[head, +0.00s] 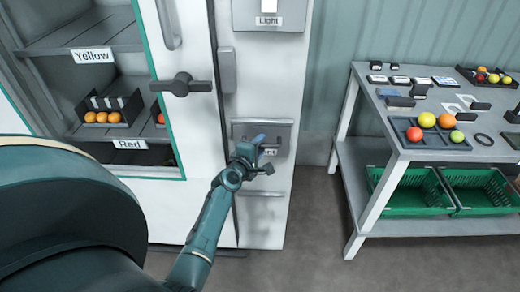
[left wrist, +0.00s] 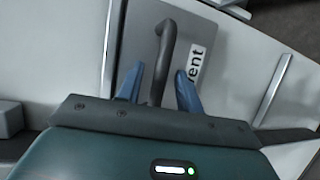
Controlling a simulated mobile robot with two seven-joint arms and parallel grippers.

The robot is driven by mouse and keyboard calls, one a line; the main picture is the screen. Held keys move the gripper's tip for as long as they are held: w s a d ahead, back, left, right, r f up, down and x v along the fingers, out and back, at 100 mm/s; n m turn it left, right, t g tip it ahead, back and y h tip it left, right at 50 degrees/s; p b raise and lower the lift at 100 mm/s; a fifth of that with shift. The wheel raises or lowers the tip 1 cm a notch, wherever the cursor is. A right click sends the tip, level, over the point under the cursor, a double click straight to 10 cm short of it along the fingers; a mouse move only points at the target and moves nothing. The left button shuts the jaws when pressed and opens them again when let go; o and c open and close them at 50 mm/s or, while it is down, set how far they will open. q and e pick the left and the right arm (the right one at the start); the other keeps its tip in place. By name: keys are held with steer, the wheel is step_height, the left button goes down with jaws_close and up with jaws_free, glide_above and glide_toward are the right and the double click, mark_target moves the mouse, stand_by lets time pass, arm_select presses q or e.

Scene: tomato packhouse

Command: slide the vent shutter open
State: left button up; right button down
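The vent shutter (head: 283,130) is a grey panel low on the white cabinet column. In the left wrist view the shutter plate (left wrist: 214,43) carries a dark curved handle (left wrist: 166,30) and a white label partly reading "Vent" (left wrist: 194,66). My left gripper (head: 261,152) is in front of the shutter and hides part of its handle and label. In the left wrist view its blue fingers (left wrist: 159,80) are apart, one on each side of the handle, with gaps visible. My right gripper is not in view.
A "Light" panel (head: 269,20) is above the shutter. A cabinet door with a dark lever handle (head: 182,84) stands to the left, beside shelves labelled Yellow and Red. A grey table (head: 400,152) with fruit and green crates (head: 411,209) is at right. Floor between is clear.

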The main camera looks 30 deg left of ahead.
arm_select(q)
steer(key=shift+w, duration=0.35)
steer(key=shift+c, duration=0.4)
jaws_close()
